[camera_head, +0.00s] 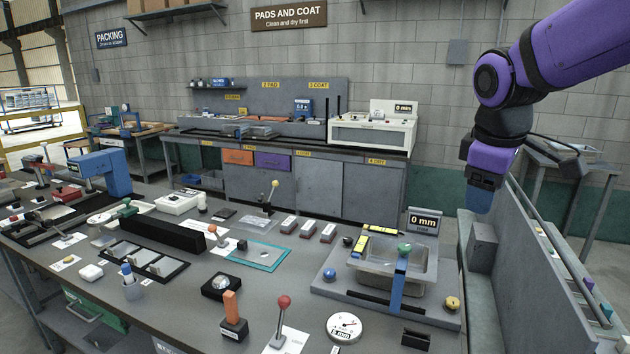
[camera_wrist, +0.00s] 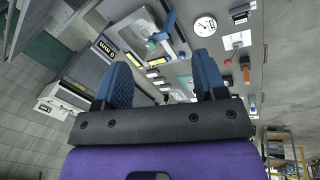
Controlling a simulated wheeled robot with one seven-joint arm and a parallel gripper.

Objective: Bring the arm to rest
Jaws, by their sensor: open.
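My purple arm reaches in from the upper right in the head view. My gripper (camera_head: 480,196) hangs above the right end of the workbench, near the grey side panel, with its blue fingers pointing down. In the wrist view my gripper (camera_wrist: 164,78) shows two blue textured fingers, set well apart with nothing between them. Both fingers are clear of the bench and touch nothing that I can see. The sink fixture (camera_head: 372,268) sits on the bench to the lower left of the gripper, with a blue bar across its basin.
The bench (camera_head: 190,285) carries a round dial (camera_head: 343,327), a red-knobbed lever (camera_head: 281,318), an orange-handled block (camera_head: 232,312) and a 0 mm display (camera_head: 424,221). The grey panel (camera_head: 540,265) rises close to the right of my gripper. Air above the bench's middle is free.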

